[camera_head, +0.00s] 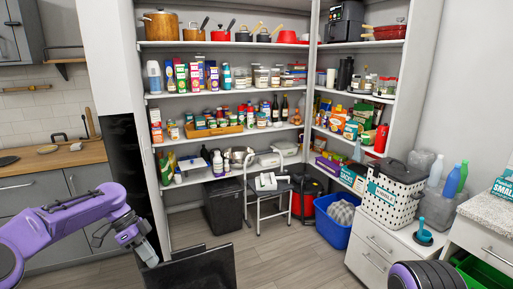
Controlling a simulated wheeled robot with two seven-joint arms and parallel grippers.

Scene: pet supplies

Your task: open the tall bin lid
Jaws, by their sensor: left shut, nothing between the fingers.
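A black tall bin (203,270) stands at the bottom edge of the head view, left of the middle. Only its upper part shows; the rest is cut off by the frame. A flat dark panel slants up at its top, but I cannot tell clearly how far the lid stands open. My left gripper (148,257) comes in from the left on a purple arm and points down at the bin's left rear corner. Its fingers are shut and empty. I cannot tell whether they touch the bin. My right gripper is not in view; part of my right arm shows at the bottom right.
A dark grey bin (224,206) stands under the stocked shelves (220,140). A step stool (267,196) and a blue tub (337,220) stand right of it. White drawers (375,256) stand at the right. Wooden floor (285,258) is clear in the middle.

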